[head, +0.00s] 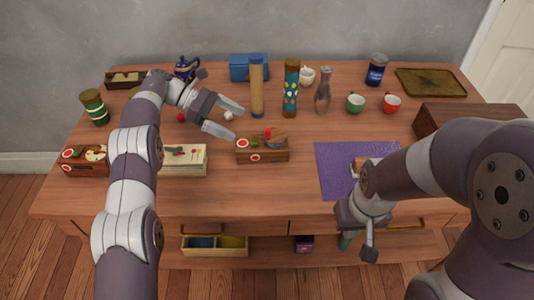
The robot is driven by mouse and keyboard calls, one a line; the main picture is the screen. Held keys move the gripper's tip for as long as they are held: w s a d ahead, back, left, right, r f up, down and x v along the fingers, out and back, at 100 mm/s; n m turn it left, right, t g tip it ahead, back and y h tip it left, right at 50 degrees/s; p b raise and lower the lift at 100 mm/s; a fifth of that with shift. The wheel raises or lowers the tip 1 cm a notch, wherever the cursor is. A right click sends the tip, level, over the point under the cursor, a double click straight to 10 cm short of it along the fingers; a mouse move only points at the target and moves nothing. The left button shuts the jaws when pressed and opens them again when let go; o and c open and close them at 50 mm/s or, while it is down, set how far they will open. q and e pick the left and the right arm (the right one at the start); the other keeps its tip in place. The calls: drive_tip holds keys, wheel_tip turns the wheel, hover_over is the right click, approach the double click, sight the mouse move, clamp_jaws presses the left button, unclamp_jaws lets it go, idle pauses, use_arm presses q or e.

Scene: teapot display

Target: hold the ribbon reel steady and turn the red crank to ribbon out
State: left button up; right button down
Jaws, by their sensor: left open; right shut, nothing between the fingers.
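A small wooden box (262,155) stands near the middle of the table, with a round red-and-white mark on its front. On its top right sits a brownish rounded part (276,139) with a small red piece (268,131); this looks like the ribbon reel and crank, but it is too small to be sure. My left gripper (238,123) is open and empty, above and just left of the box, apart from it. My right gripper (369,252) is shut and empty, low at the table's front edge, far right of the box.
A purple mat (330,180) lies right of the box, partly hidden by my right arm. Tall cylinders (257,92), a glass bottle (322,95) and cups (355,102) stand behind.

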sight(259, 146)
use_arm(q)
drive_tip(key=shift+s+a+f+m+g, duration=0.15)
drive_tip(key=shift+a+f+m, duration=0.05)
drive_tip(key=shift+f, duration=0.2)
drive_tip(key=shift+s+a+f+m+g, duration=0.15)
drive_tip(key=shift+f+m, duration=0.05)
drive_tip(key=shift+f, duration=0.15)
drive_tip(key=shift+s+f+y, duration=0.15)
drive_tip(key=shift+y, duration=0.15)
drive_tip(key=x, duration=0.2)
drive_tip(key=p+x, duration=0.2)
drive_tip(key=x, duration=0.1)
drive_tip(key=shift+s+d, duration=0.3)
drive_tip(key=shift+d, duration=0.1)
drive_tip(key=b+x, duration=0.2)
drive_tip(key=shift+d+f, duration=0.2)
drive_tip(key=shift+f, duration=0.2)
drive_tip(key=shift+s+d+f, duration=0.15)
drive_tip(key=shift+d, duration=0.5)
drive_tip(key=c, duration=0.5)
